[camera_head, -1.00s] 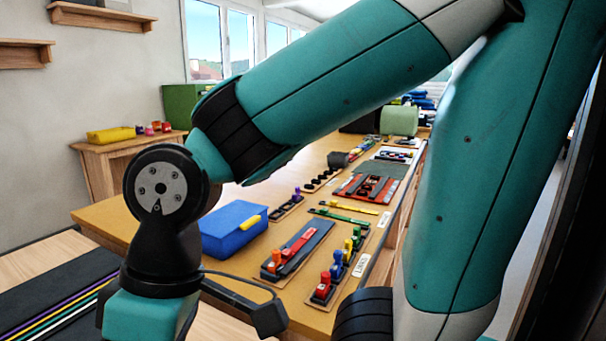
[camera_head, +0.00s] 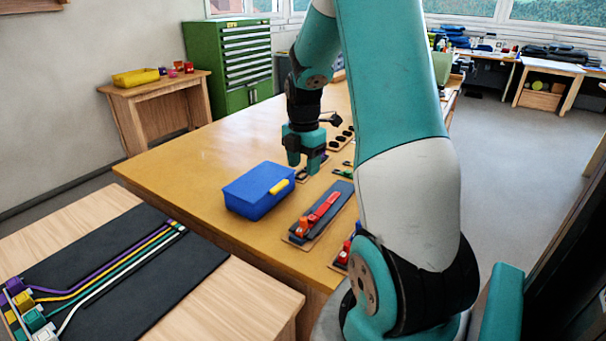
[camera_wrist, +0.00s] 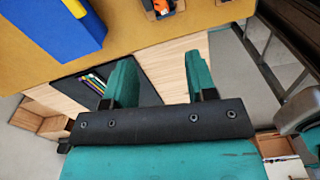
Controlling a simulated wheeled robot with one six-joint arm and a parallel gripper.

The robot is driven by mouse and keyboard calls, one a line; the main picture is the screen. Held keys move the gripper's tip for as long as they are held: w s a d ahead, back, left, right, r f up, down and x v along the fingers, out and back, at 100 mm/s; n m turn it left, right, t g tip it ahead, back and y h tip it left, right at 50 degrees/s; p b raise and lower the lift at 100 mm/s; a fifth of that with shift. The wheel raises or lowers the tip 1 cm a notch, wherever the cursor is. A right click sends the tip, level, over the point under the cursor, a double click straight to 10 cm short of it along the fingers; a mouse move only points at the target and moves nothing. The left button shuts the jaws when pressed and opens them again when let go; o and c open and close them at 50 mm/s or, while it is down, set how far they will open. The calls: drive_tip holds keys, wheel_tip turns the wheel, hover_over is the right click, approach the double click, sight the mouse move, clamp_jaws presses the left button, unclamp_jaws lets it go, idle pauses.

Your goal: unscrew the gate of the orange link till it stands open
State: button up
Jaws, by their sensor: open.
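My gripper (camera_head: 303,163) hangs fingers-down over the table, beside the blue box's far end. Its two teal fingers stand wide apart and empty, as the wrist view (camera_wrist: 161,70) also shows. I cannot clearly make out the orange link or its gate. An orange and black piece (camera_wrist: 166,6) shows at the top edge of the wrist view, cut off and apart from my fingers. Small boards behind my gripper are partly hidden by it and by my arm.
The blue box (camera_head: 247,201) with a yellow latch stands left of a board (camera_head: 340,199) bearing a red strap. A black mat (camera_head: 95,262) with coloured cords lies on the near left table. The wooden table (camera_head: 190,160) is clear on its left.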

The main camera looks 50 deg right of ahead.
sight(303, 218)
wheel_tip(303, 218, down, 17)
drive_tip(key=p, duration=0.3)
drive_tip(key=shift+a, duration=0.1)
drive_tip(key=shift+c, duration=0.2)
clamp_jaws()
drive_tip(key=n, duration=0.7)
drive_tip(key=shift+r, duration=0.15)
unclamp_jaws()
drive_tip(key=shift+r, duration=0.1)
